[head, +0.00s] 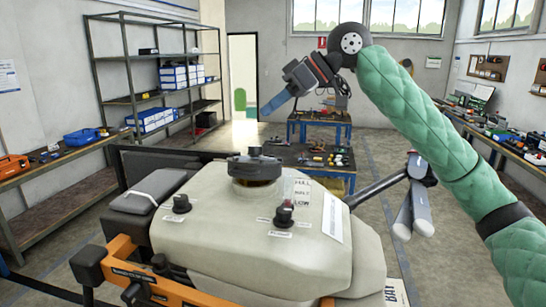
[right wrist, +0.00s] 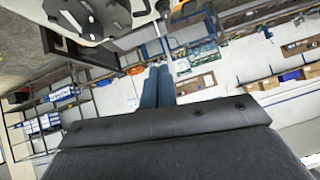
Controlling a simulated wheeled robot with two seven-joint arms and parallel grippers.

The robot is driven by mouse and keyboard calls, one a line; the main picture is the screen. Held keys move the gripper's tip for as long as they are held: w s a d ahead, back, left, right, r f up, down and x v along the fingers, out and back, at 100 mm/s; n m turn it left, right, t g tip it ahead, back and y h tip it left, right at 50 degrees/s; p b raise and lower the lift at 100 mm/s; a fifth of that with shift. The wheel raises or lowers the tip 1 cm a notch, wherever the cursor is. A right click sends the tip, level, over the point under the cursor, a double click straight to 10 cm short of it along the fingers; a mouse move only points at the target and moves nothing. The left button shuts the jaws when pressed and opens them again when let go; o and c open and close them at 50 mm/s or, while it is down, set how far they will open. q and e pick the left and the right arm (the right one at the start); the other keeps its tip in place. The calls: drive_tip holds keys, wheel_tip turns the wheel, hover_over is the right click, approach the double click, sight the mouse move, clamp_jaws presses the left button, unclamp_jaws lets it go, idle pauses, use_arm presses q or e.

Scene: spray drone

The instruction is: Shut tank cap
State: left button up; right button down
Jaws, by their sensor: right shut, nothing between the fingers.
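The tank (head: 235,235) is a large cream body of the spray drone in the front middle of the head view. Its dark round cap (head: 254,165) sits over the filler neck on top, with an amber-brown band showing under it. I cannot tell whether the cap is fully seated. My right gripper (head: 272,104) has blue fingers and hangs in the air above and behind the cap, apart from it. In the right wrist view its fingers (right wrist: 157,88) lie together with nothing between them, and part of the tank (right wrist: 92,22) shows at the top left. My left gripper is out of view.
Two smaller dark knobs (head: 284,214) (head: 182,204) stand on the tank. A folded drone arm (head: 412,205) juts out at right. A workbench with tools (head: 310,158) stands behind the tank; shelves (head: 155,85) line the left. The air around the cap is clear.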

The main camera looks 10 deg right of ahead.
drive_tip(key=d, duration=0.1)
drive_tip(key=h, duration=0.1)
hover_over(235, 170)
drive_tip(key=d, duration=0.3)
wheel_tip(235, 170, down, 8)
drive_tip(key=f, duration=0.3)
drive_tip(key=shift+s+d+f, duration=0.15)
drive_tip(key=shift+s+f, duration=0.1)
drive_tip(key=shift+f, duration=0.1)
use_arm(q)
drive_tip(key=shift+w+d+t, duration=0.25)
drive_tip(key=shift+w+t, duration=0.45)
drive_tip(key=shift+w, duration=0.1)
use_arm(e)
drive_tip(key=shift+f+n, duration=0.25)
drive_tip(key=shift+n, duration=0.05)
